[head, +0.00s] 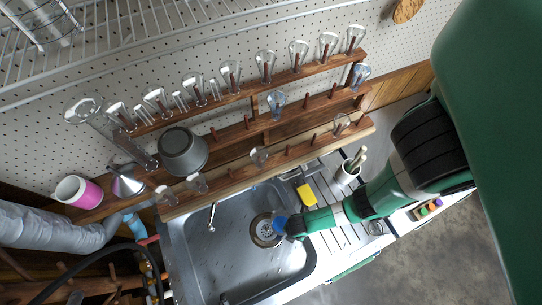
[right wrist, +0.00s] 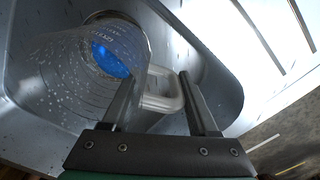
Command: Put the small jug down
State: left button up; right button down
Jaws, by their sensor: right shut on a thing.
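The small jug is clear, with printed graduation marks and some blue at its far end; it fills the left of the right wrist view (right wrist: 75,80). Its pale loop handle (right wrist: 160,97) lies between the fingers of my right gripper (right wrist: 170,75), which is shut on it. In the head view the jug shows only as a small blue patch (head: 280,224) beside the drain, at the tip of my right gripper (head: 290,227). The jug is over the steel sink (head: 220,262); I cannot tell whether its base touches the basin. My left gripper is not in view.
A yellow sponge (head: 306,194) and a white cup with brushes (head: 346,172) stand beyond the sink's edge. A wooden rack (head: 240,125) with several glass vessels and a grey pot (head: 183,152) runs behind it. The basin's left part is clear.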

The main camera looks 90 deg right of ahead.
aim_at(282, 215)
jog(key=d+f, duration=0.1)
jog(key=w+d+b, duration=0.1)
jog(key=d, duration=0.1)
jog(key=w+d+f+b, duration=0.1)
jog(key=shift+w+d+f, duration=0.1)
jog(key=shift+d+f, duration=0.2)
jog(key=shift+f, duration=0.05)
jog(key=d+f+b, duration=0.1)
jog(key=w+d+f+b, duration=0.1)
jog(key=f+b, duration=0.1)
jog(key=d+f+b, duration=0.1)
jog(key=f, duration=0.1)
jog(key=shift+w+d+b, duration=0.3)
jog(key=shift+b, duration=0.05)
jog(key=shift+w+d, duration=0.15)
jog(key=shift+d, duration=0.15)
jog(key=f, duration=0.1)
jog(key=f+b, duration=0.2)
jog(key=shift+w+d, duration=0.1)
jog(key=shift+d, duration=0.15)
jog(key=shift+f+b, duration=0.3)
jog(key=shift+f, duration=0.15)
jog(key=shift+c, duration=0.8)
grip_release()
